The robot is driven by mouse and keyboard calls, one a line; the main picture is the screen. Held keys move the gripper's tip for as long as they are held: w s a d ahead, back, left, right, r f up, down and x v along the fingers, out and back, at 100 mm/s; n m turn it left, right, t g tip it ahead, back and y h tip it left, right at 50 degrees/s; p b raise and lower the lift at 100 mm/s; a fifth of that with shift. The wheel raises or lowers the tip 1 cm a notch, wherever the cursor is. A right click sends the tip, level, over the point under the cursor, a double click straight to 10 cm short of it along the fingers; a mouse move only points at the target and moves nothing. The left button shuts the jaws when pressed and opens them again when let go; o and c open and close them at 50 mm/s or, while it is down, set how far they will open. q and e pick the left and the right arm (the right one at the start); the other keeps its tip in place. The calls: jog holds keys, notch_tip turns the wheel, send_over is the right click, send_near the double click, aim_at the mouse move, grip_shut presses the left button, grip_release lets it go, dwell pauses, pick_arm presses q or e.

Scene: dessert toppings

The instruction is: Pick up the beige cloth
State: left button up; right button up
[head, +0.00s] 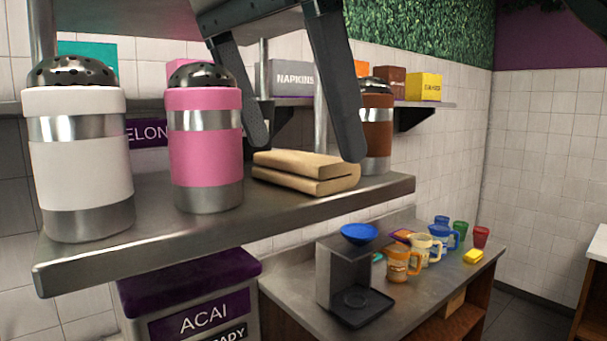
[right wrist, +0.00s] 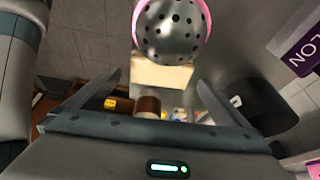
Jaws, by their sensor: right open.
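The beige cloth (head: 305,182) lies folded on the metal shelf (head: 285,216), between the pink shaker (head: 205,138) and the brown shaker (head: 377,130). My right gripper (head: 304,148) reaches down from the top of the head view. Its two fingers are spread wide, one toward each end of the cloth, with nothing held between them. I cannot tell whether the fingertips touch the cloth. In the right wrist view the cloth (right wrist: 162,76) shows between the open fingers, partly covered by the pink shaker's perforated lid (right wrist: 172,28). My left gripper is not in view.
A white shaker (head: 78,155) stands at the shelf's left end. Behind are a napkins box (head: 290,78) and a yellow box (head: 424,87) on a back shelf. Below are a coffee machine (head: 352,285), several mugs (head: 403,264) and an acai tub (head: 195,300).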

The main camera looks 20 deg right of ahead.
jog(key=shift+x, duration=1.05)
jog(key=shift+d, duration=0.1)
jog(key=c, duration=1.1)
